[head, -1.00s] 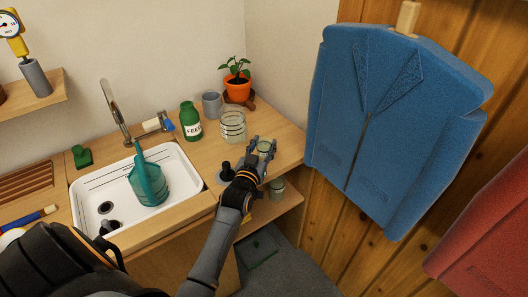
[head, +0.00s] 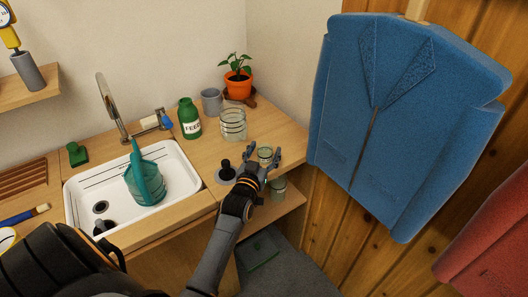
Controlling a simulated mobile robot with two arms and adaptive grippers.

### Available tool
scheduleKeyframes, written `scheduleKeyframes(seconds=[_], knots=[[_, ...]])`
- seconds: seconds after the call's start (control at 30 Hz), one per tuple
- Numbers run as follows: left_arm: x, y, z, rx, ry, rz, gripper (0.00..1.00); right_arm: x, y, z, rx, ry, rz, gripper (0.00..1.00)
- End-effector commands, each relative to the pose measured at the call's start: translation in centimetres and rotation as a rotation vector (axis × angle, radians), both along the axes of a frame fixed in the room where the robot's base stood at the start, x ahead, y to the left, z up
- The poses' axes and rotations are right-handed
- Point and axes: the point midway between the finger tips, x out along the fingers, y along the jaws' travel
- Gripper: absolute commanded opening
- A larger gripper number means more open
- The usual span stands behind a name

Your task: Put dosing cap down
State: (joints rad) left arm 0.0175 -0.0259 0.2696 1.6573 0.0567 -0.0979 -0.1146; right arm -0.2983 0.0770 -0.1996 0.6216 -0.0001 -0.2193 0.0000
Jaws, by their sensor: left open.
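A small pale greenish cap-like piece (head: 265,154), probably the dosing cap, sits at the right part of the wooden counter (head: 205,158). My left gripper (head: 265,151) is open, with its fingers spread on either side of this piece. I cannot tell whether a finger still touches it. The gripper hides part of the piece's lower side and the counter around it. My right gripper is not in view.
A glass jar (head: 233,124), green FEED bottle (head: 189,118), grey mug (head: 211,101) and potted plant (head: 238,80) stand behind. A black-knobbed grey disc (head: 226,174) is close left. The white sink (head: 178,198) holds a teal watering can (head: 145,180). A blue jacket (head: 395,115) hangs right.

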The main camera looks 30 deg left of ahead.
Motion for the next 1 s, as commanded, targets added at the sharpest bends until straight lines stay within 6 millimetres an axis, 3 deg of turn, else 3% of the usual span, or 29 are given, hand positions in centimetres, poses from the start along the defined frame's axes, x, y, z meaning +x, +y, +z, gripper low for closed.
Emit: scheduleKeyframes(seconds=[0.17, 0.7, 1.0], knots=[[-0.6, -0.2, 0.2, 0.0, 0.001, 0.0, 0.65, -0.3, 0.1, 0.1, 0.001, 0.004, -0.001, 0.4], [-10.4, -2.8, 0.2, -0.001, 0.002, 0.0, 0.65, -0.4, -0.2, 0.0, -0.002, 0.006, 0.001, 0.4], [-11.6, -3.2, 0.3, 0.0, -0.001, -0.001, 0.65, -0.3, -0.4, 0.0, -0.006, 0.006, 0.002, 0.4]])
